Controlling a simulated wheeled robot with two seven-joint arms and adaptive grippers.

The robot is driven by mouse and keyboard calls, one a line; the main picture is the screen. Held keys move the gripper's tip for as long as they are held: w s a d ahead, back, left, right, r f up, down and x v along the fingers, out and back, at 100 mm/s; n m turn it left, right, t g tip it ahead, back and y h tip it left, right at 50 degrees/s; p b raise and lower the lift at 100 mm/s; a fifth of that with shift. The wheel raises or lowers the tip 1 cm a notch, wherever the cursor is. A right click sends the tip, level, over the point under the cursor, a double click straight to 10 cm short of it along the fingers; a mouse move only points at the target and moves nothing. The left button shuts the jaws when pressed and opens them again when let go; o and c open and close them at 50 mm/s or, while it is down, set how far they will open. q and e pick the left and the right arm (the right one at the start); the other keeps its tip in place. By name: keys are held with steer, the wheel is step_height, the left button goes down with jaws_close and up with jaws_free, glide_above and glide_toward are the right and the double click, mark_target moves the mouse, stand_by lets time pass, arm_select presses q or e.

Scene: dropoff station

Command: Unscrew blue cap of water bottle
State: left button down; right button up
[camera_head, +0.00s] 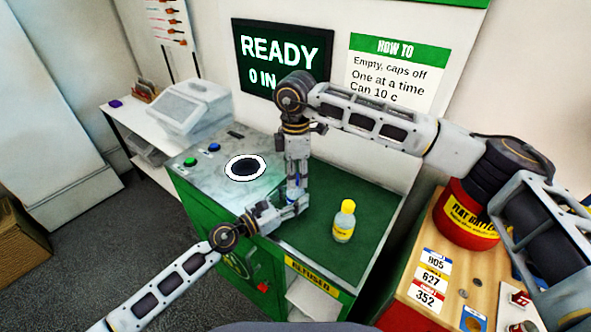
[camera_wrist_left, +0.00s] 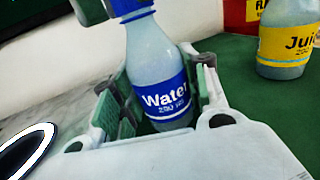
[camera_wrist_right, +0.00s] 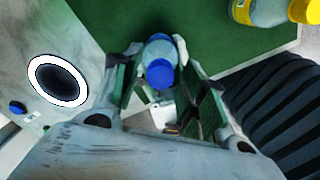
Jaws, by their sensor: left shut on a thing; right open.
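The water bottle (camera_wrist_left: 165,92) has a blue label and stands slightly tilted in the left wrist view. My left gripper (camera_wrist_left: 160,108) is shut on its body. The blue cap (camera_wrist_right: 161,74) is on the bottle neck, between the spread fingers of my right gripper (camera_wrist_right: 157,62), which is open. I cannot tell whether a right finger touches the cap. In the head view, my right gripper (camera_head: 296,188) points down from above, and my left gripper (camera_head: 294,207) meets it from the lower left. The bottle is mostly hidden there.
A juice bottle (camera_head: 343,226) with a yellow cap stands on the green mat (camera_head: 320,253), right of the grippers. A round white-rimmed hole (camera_head: 246,168) is in the grey counter at left. A red battery bucket (camera_head: 462,222) stands on the wooden table at right.

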steer(key=shift+c, duration=0.2)
jaws_close()
steer(key=shift+n, duration=0.3)
